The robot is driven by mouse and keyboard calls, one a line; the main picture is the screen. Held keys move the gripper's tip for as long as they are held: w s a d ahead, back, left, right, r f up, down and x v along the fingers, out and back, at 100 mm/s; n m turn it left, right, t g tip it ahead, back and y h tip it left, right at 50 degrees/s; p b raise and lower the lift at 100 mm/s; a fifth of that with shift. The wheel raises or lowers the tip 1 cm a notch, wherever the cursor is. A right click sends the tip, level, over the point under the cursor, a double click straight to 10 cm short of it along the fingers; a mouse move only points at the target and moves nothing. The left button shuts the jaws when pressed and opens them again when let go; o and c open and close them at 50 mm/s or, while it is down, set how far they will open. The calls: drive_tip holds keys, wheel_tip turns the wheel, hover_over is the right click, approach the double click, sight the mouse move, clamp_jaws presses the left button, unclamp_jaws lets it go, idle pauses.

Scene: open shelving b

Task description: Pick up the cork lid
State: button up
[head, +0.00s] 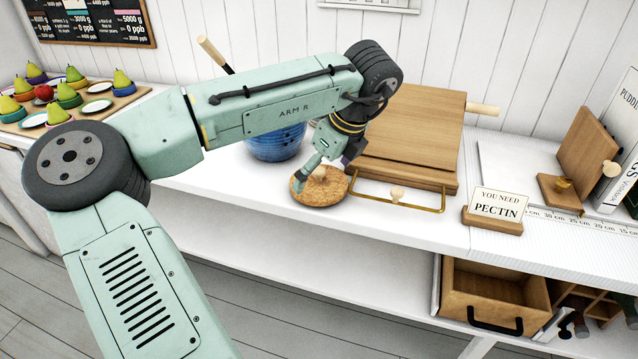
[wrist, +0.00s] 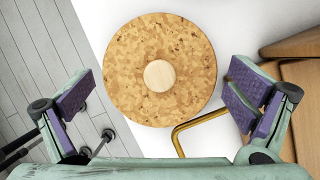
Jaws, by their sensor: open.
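The cork lid (head: 322,191) is a round, speckled brown disc with a pale wooden knob on top. It lies on the white counter near its front edge, in front of the blue pot (head: 277,147). In the wrist view the cork lid (wrist: 140,80) shows whole, with its knob near the centre. My gripper (head: 328,168) is just above the lid in the head view, partly covering its far side. In the wrist view its purple-padded fingers (wrist: 158,98) are spread wide on both sides of the lid, with nothing between them held.
A brass rail (head: 400,203) with a wooden knob is right of the lid, before a slanted wooden board (head: 411,130). A pectin sign (head: 497,208) stands further right. An open wooden drawer (head: 494,290) is below. The counter's front edge is close to the lid.

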drive_tip(key=c, duration=0.9)
drive_tip(key=shift+s+a+f, duration=0.1)
drive_tip(key=shift+s+f, duration=0.05)
drive_tip(key=shift+s, duration=0.05)
drive_tip(key=c, duration=1)
